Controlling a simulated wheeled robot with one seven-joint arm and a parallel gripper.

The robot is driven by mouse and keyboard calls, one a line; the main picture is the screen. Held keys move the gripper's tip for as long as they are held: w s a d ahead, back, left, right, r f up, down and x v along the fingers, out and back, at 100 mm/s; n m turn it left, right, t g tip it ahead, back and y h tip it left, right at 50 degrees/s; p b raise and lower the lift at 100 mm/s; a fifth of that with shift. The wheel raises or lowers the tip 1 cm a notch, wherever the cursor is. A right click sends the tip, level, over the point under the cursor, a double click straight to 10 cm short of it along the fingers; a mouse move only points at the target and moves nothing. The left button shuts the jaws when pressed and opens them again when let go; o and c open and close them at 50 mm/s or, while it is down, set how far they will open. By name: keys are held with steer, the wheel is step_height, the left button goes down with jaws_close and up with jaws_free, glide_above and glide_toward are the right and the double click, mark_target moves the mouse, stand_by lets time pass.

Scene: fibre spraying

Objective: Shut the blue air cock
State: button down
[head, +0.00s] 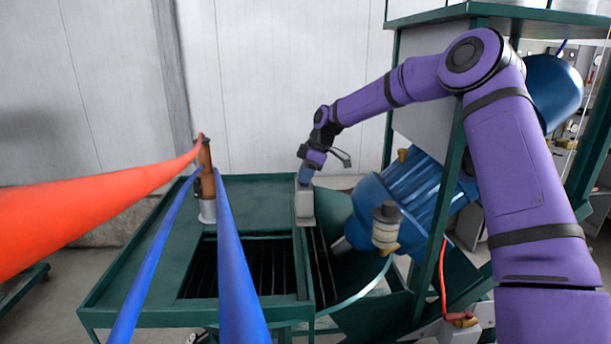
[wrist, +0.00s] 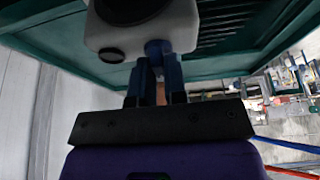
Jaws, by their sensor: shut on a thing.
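A light grey box (head: 304,203) stands on the green table's right part. It fills the top of the wrist view (wrist: 145,25), with a round black button on its face. The blue air cock (wrist: 158,47) shows as a blue piece at the box's edge; a bit of blue also shows above the box in the head view (head: 306,174). My gripper (head: 305,166) comes down from above and is shut on the blue cock. In the wrist view the two fingers (wrist: 158,66) reach up to the blue piece and partly hide it. I cannot tell the cock's exact angle.
The green table (head: 130,262) has a dark grated opening left of the box. An orange-brown post (head: 206,172) with an orange hose (head: 90,205) and blue hoses (head: 238,280) stands left. A blue motor-like machine (head: 400,205) and green frame (head: 450,200) stand close on the right.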

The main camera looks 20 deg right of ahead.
steer(key=shift+s+f, duration=0.1)
steer(key=shift+f, duration=0.1)
stand_by(0.3)
steer(key=c, duration=1.3)
jaws_free()
steer(key=shift+o, duration=0.7)
steer(key=shift+r, duration=0.15)
steer(key=w+v, duration=0.1)
steer(key=v, duration=0.9)
steer(key=shift+s+d+r, duration=0.2)
steer(key=shift+s+r, duration=0.1)
steer(key=shift+s, duration=0.05)
